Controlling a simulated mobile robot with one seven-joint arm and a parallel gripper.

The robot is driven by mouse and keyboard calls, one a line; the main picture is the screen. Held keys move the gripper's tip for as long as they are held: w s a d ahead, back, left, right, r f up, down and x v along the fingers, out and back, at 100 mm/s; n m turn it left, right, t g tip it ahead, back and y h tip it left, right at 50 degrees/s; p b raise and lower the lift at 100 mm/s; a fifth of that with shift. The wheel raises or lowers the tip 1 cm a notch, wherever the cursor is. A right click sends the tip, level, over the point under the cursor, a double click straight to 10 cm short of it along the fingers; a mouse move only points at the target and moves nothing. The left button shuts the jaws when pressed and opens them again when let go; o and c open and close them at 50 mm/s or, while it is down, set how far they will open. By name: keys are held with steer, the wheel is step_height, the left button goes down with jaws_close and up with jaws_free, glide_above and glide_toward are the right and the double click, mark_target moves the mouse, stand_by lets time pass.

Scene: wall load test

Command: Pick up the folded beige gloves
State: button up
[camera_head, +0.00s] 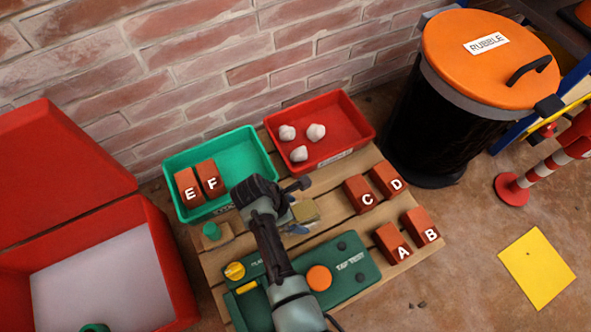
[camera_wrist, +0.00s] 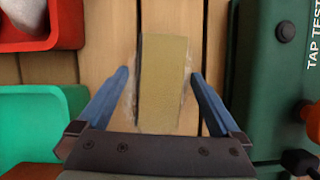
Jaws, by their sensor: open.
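The folded beige gloves (camera_head: 306,212) lie on the wooden pallet, just above the green tap-test box and partly hidden by my arm in the head view. In the wrist view the beige bundle (camera_wrist: 164,80) is a rectangular block with a dark left edge. My gripper (camera_wrist: 160,76) is open, with one blue finger on each side of the bundle and a visible gap on both sides. In the head view my gripper (camera_head: 297,214) is at the bundle's left side, mostly hidden by the wrist. Its exact height above the pallet cannot be told.
A green tray (camera_head: 262,145) with bricks E and F and a red tray (camera_head: 350,125) with white lumps stand behind. The green tap-test box (camera_head: 350,262) is close in front. Bricks C (camera_head: 359,194), D (camera_head: 389,180), A (camera_head: 392,243) and B (camera_head: 419,227) stand right.

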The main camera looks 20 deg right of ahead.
steer(key=c, duration=1.4)
steer(key=shift+r, duration=0.1)
steer(key=shift+c, duration=0.2)
